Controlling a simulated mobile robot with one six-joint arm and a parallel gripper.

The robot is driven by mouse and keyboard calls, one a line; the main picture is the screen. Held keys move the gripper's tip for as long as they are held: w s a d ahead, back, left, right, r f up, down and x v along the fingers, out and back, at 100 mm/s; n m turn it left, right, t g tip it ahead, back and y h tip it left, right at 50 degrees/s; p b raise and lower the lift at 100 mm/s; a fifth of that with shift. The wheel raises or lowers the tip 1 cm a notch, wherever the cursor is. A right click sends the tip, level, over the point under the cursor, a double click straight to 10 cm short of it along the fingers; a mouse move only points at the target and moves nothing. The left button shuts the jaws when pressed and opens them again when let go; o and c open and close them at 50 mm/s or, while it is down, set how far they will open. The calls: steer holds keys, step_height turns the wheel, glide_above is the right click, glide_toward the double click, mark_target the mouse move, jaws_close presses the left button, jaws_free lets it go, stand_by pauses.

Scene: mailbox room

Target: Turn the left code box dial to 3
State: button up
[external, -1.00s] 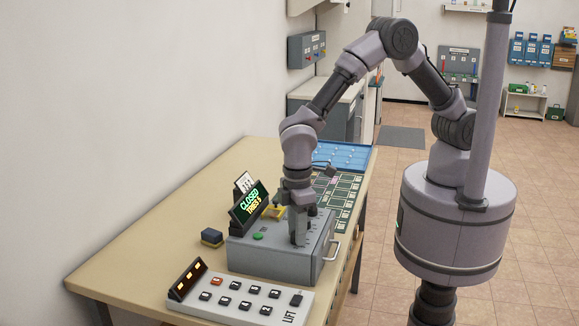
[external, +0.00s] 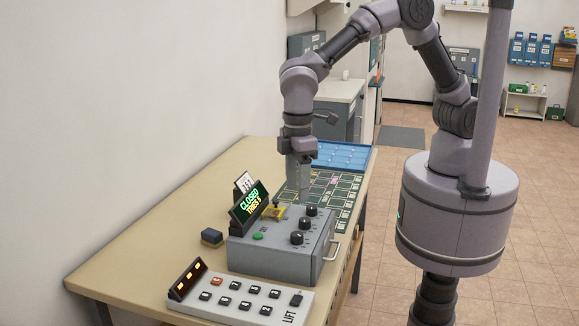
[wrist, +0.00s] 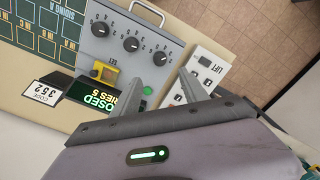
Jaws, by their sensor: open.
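The grey code box (external: 262,250) stands on the table with three black dials in a row on its top. The dial nearest the lift panel (external: 297,237) shows in the wrist view as the rightmost one (wrist: 160,58). The middle dial (external: 304,223) and the far dial (external: 311,211) are clear too. Small numbers ring each dial; I cannot read the pointer settings surely. The display (external: 249,203) reads CLOSED, TRIES 5. A card (wrist: 45,95) reads CODE 352. My gripper (wrist: 160,77) is open and empty, raised above the box and touching no dial.
A lift panel (external: 240,294) with several buttons lies beside the box. A green button (external: 258,236) and a yellow part (external: 274,212) are on the box top. A green board (external: 338,190) and blue tray (external: 343,155) lie farther back. A dark block (external: 212,237) sits near the wall.

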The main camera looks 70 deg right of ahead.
step_height(320, 180, up, 5)
steer(key=shift+f+p, duration=0.1)
steer(key=shift+p, duration=0.3)
steer(key=s+d+r+m+t+y+b, duration=0.1)
steer(key=s+d+r+m+b, duration=0.2)
steer(key=d, duration=0.5)
steer(key=d+r+m+t+y+b, duration=0.1)
steer(key=d+m+b, duration=0.25)
steer(key=d, duration=0.45)
steer(key=s+d+f+m+t+b, duration=0.2)
steer(key=s+d+m+b, duration=0.1)
steer(key=s+d, duration=0.2)
steer(key=s+d+f+m+t+b, duration=0.1)
steer(key=s+d+f+m+b, duration=0.1)
steer(key=s+d, duration=0.3)
steer(key=shift+s+d+f+m+t+b, duration=0.4)
steer(key=shift+s+b, duration=0.2)
steer(key=shift+s, duration=0.5)
